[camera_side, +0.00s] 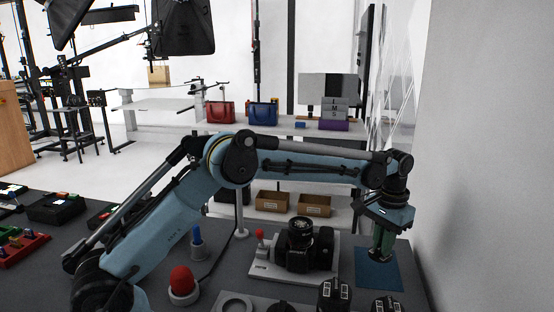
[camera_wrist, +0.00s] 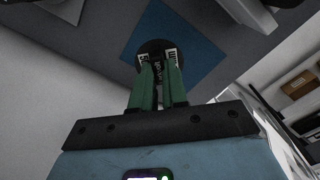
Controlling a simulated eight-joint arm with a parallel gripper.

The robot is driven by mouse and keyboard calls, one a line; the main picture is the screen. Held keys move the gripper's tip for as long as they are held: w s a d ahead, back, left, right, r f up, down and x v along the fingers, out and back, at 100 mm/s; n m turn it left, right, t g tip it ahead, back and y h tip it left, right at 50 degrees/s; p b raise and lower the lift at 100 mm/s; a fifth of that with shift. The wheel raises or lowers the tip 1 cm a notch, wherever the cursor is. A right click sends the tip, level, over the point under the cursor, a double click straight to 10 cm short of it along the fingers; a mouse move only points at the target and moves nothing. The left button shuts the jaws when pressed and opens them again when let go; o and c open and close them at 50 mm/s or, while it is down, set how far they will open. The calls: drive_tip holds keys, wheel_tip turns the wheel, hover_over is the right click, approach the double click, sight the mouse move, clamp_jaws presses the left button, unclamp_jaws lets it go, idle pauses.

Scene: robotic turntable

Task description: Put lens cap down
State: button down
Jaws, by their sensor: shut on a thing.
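The lens cap (camera_wrist: 157,47) is a dark round disc in the wrist view, at the tips of my gripper's green fingers. My gripper (camera_wrist: 158,72) is shut on it. In the side view my gripper (camera_side: 382,255) points down over the blue square mat (camera_side: 381,280), with its fingertips low near the mat. The mat also shows behind the cap in the wrist view (camera_wrist: 207,52). I cannot tell whether the cap touches the mat. The camera (camera_side: 304,247) stands on a light plate left of the mat, with its lens facing up.
A red-topped button (camera_side: 182,281) and a blue peg (camera_side: 196,242) stand on the dark table left of the camera plate. Several black items, one a camera-like body (camera_side: 334,295), lie at the front edge. A white wall rises to the right of the table.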

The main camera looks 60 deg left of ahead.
sight(373, 266)
drive_tip(key=w+a+f, duration=0.1)
drive_tip(key=a+f, duration=0.1)
drive_tip(key=shift+w+a, duration=0.3)
drive_tip(key=shift+w, duration=0.1)
drive_tip(key=shift+a+f, duration=0.1)
drive_tip(key=shift+f, duration=1.9)
drive_tip(key=shift+f, duration=0.1)
drive_tip(key=c, duration=1.1)
unclamp_jaws()
drive_tip(key=shift+c, duration=0.2)
